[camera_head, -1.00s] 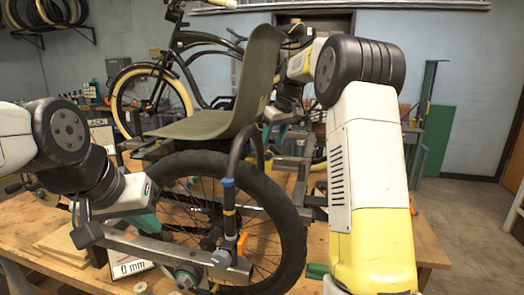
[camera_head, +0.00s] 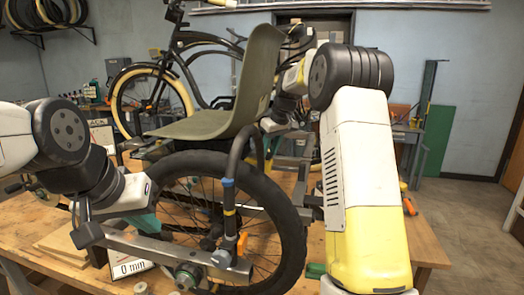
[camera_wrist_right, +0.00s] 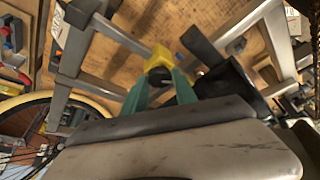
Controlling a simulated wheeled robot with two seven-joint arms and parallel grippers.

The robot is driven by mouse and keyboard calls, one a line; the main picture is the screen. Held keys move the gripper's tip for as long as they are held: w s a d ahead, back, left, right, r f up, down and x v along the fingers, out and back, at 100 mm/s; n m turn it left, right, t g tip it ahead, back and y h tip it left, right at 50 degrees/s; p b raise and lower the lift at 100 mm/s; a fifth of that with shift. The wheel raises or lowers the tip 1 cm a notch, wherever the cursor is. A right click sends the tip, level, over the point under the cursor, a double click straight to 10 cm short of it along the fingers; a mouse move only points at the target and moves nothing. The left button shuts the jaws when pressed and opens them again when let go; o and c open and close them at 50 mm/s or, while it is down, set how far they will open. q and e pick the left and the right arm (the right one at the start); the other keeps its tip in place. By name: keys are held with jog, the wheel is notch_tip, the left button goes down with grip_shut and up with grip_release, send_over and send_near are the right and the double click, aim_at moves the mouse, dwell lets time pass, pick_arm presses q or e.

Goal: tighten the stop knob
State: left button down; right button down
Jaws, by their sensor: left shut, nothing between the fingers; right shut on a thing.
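The stop knob appears to be the dark round piece (camera_wrist_right: 158,76) at the yellow fitting (camera_wrist_right: 157,57) on the grey frame in the right wrist view. My right gripper (camera_wrist_right: 163,88) is shut on it, its two green fingers on either side. Its exact shape is partly hidden by the fingers. In the head view my right gripper is mostly hidden behind the seat (camera_head: 248,85). My left gripper (camera_head: 148,224) is shut and empty, beside the grey front tube (camera_head: 135,242) of the trike frame; its fingertips are partly hidden.
A "0 mm" display (camera_head: 131,268) sits below the tube. Frame tubes (camera_wrist_right: 112,35) surround my right gripper closely. A black bicycle (camera_head: 180,60) stands behind.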

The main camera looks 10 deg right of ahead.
jog(key=shift+a+m+t+h, duration=0.15)
jog(key=shift+m+h, duration=0.25)
jog(key=shift+m, duration=0.7)
jog(key=shift+a+m+t+h, duration=0.1)
jog(key=shift+m+t+h, duration=0.25)
jog(key=shift+m, duration=0.75)
jog(key=shift+d, duration=0.1)
jog(key=c, duration=1)
grip_release()
jog(key=v, duration=0.8)
